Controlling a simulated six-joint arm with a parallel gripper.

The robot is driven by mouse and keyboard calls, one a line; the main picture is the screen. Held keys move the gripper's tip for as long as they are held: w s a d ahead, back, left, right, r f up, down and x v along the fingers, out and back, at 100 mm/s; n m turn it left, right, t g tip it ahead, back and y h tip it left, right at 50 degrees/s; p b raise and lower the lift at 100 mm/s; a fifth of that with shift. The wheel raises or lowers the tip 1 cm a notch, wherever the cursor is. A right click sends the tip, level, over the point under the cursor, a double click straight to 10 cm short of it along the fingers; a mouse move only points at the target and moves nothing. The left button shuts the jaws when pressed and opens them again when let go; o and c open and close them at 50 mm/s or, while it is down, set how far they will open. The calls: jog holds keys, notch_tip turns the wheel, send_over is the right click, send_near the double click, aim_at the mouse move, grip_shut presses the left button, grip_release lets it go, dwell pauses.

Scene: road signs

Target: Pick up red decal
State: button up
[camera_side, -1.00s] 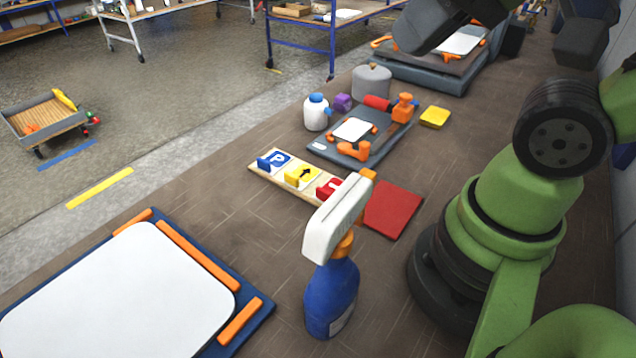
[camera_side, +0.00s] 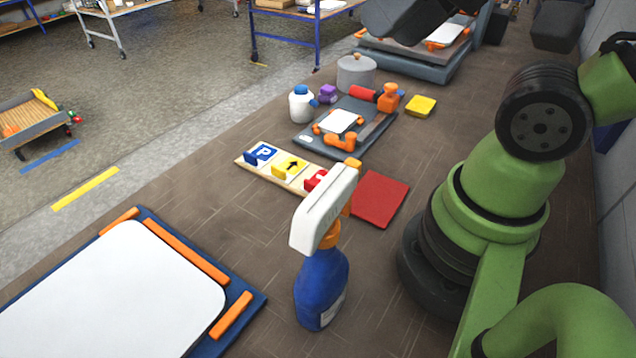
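The red decal (camera_side: 312,181) stands at the right end of a light wooden strip (camera_side: 245,162). It is a small red block with a white mark, partly hidden behind the head of a blue spray bottle (camera_side: 320,285). A blue P decal (camera_side: 261,153) and a yellow arrow decal (camera_side: 290,166) stand to its left on the same strip. A larger flat red square (camera_side: 380,199) lies on the table behind the bottle, to the right. My green arm stands at the right. I cannot make out my gripper's fingers in this view.
A white board with orange bars on a blue base (camera_side: 246,300) fills the lower left. Behind the strip are a grey fixture (camera_side: 350,148), a white bottle (camera_side: 301,106), a grey pot (camera_side: 356,73), a purple block (camera_side: 327,94) and a yellow block (camera_side: 420,106). Bare table lies left of the spray bottle.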

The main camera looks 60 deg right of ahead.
jog(key=n+g+h, duration=0.2)
jog(key=n+g, duration=0.2)
jog(key=g, duration=0.3)
send_over(306, 180)
jog(key=f, duration=2.4)
jog(key=shift+s, duration=0.25)
jog(key=shift+w+f, duration=0.2)
jog(key=shift+f, duration=2.7)
jog(key=shift+c, duration=0.4)
grip_shut()
